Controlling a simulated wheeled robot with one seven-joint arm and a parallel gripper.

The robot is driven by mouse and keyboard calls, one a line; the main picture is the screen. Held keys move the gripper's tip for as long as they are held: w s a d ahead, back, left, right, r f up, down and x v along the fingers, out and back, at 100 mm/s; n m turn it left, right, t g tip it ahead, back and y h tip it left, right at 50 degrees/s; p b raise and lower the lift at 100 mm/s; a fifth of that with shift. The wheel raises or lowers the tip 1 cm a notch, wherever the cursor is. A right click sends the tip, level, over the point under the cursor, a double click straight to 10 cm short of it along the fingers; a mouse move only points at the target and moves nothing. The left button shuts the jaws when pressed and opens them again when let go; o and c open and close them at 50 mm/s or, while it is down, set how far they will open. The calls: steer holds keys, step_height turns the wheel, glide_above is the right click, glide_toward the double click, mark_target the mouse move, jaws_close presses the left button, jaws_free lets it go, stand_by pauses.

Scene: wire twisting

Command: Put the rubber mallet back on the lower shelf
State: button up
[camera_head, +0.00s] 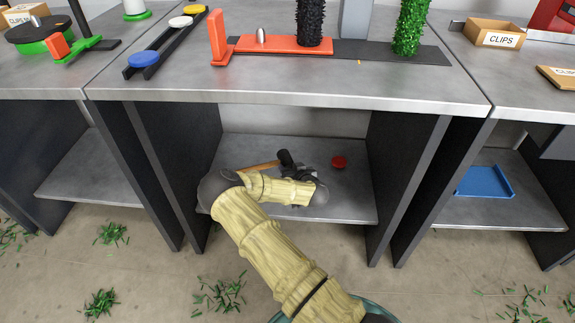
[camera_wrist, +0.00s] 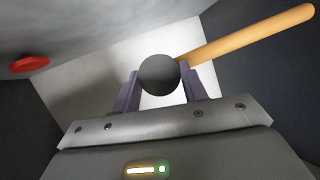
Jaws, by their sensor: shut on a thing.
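The rubber mallet has a black head (camera_head: 285,157) and a wooden handle (camera_head: 258,166). It is inside the middle bench's lower bay, over the lower shelf (camera_head: 345,205). My gripper (camera_wrist: 160,82) is shut on the mallet's head, which sits between the two fingers in the wrist view. The handle (camera_wrist: 250,33) sticks out to the upper right there, and to the left in the head view. My wrist and arm hide part of the shelf and most of the gripper in the head view. I cannot tell whether the mallet touches the shelf.
A red round object (camera_head: 339,162) lies on the lower shelf right of the mallet; the wrist view also shows it (camera_wrist: 28,62). Dark side panels (camera_head: 405,170) and the bench top (camera_head: 290,90) enclose the bay. The shelf's right part is mostly clear. A blue tray (camera_head: 484,181) lies on the right-hand shelf.

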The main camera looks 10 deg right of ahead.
steer(key=shift+w, duration=0.25)
steer(key=shift+a, duration=0.1)
steer(key=shift+r, duration=0.1)
steer(key=f+b, duration=0.1)
steer(key=f, duration=0.1)
steer(key=f+b, duration=0.1)
steer(key=f, duration=0.1)
steer(key=f+b, duration=0.1)
steer(key=shift+a+f+b, duration=0.25)
steer(key=shift+f+b, duration=0.15)
steer(key=shift+f, duration=0.35)
steer(key=shift+d+r, duration=0.1)
steer(key=shift+d, duration=0.3)
steer(key=shift+a+f+b, duration=0.15)
steer(key=shift+f+b, duration=1.4)
steer(key=shift+f, duration=0.45)
steer(key=shift+r, duration=0.1)
